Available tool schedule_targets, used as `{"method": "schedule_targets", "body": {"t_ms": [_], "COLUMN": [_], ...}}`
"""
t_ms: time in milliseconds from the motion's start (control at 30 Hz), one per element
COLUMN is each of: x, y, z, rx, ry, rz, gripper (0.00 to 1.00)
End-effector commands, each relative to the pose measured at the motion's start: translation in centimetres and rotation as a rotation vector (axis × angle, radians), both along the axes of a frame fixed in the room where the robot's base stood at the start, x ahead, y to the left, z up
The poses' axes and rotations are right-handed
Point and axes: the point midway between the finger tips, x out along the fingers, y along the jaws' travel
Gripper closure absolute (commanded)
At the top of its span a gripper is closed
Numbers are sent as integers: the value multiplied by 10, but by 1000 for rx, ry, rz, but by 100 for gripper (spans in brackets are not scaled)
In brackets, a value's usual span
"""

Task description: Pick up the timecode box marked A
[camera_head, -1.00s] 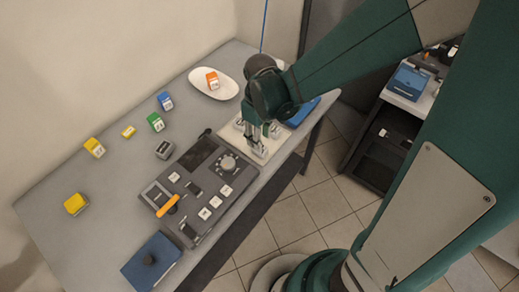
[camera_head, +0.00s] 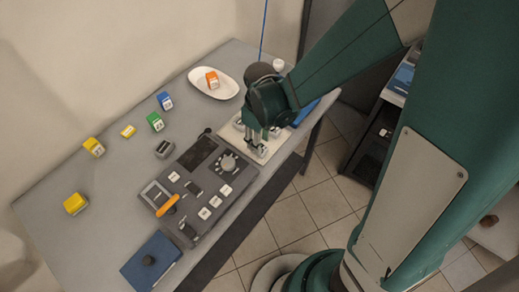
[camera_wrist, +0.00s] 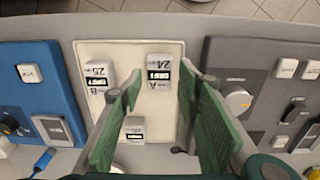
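The timecode box marked A (camera_wrist: 159,76) is a small grey-white block with a dark display, upside down in the wrist view. It sits on a white tray (camera_wrist: 128,50). A similar box marked B (camera_wrist: 97,76) is left of it, and a third box (camera_wrist: 132,128), its mark too small to read, lies nearer the camera. My gripper (camera_wrist: 161,92) is open, its green fingers pointing at the tray with box A showing between the tips. I cannot tell whether they touch it. In the head view my gripper (camera_head: 262,138) is over the tray (camera_head: 230,133) and partly hides the boxes.
A dark control panel (camera_head: 199,207) with knob and buttons adjoins the tray. A blue device (camera_wrist: 38,100) lies on its other side. Yellow, green and blue blocks (camera_head: 155,121) and a white dish (camera_head: 201,88) with an orange block are farther back on the table.

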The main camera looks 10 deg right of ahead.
Motion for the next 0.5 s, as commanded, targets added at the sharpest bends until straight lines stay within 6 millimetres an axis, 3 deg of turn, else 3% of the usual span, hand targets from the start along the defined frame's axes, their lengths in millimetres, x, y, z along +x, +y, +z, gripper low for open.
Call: {"method": "schedule_targets", "body": {"t_ms": [500], "x": [3], "y": [1], "z": [-40], "rx": [0], "ry": [0], "rz": [0], "gripper": [67]}}
